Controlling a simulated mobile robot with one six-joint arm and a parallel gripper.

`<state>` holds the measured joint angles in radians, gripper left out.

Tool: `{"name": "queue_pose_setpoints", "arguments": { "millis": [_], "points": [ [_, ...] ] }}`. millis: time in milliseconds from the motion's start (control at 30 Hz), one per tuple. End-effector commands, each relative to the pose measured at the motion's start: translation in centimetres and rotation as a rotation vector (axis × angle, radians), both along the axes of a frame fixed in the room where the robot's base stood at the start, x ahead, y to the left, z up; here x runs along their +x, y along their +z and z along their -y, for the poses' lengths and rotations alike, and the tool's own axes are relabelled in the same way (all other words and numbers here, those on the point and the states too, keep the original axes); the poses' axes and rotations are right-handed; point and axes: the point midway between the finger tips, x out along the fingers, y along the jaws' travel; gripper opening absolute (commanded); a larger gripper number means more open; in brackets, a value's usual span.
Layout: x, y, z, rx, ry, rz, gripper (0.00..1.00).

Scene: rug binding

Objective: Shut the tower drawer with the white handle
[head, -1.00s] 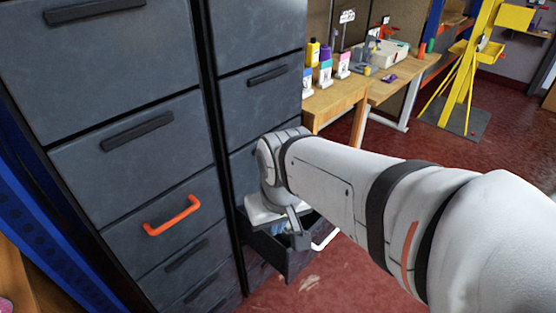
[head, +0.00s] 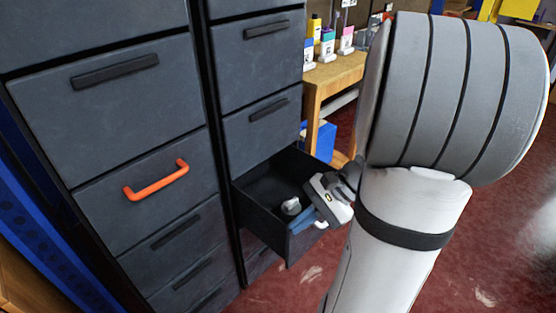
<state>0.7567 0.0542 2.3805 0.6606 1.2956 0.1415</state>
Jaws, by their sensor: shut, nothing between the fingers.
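The tower drawer (head: 266,220) with the white handle (head: 321,225) stands pulled out of the narrow right-hand grey tower. Its dark inside shows, with a small pale object (head: 291,206) in it. My gripper (head: 299,224) is shut and empty at the drawer's front edge, close to the white handle. It partly hides the front and the handle. Whether it touches the drawer I cannot tell.
The wider left tower has a shut drawer with an orange handle (head: 156,180). A wooden workbench (head: 338,72) with several bottles stands behind. A blue box (head: 319,140) is under it.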

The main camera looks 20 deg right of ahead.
Motion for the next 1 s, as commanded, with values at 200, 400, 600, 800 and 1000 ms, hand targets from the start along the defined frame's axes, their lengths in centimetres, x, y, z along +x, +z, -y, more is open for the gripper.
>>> {"name": "queue_pose_setpoints", "arguments": {
  "millis": [200,400,600,800,1000],
  "points": [
    [1.5,-7.4,8.0,0.402,-0.505,-0.033,0.00],
    [0.4,-11.6,16.7,0.712,-0.882,0.043,0.00],
    [-1.7,-13.8,22.0,0.879,-1.081,0.124,0.00],
    [-1.5,-14.1,22.8,0.916,-1.123,0.145,0.00],
    [1.7,-14.2,21.4,0.912,-1.118,0.144,0.00]
  ]
}}
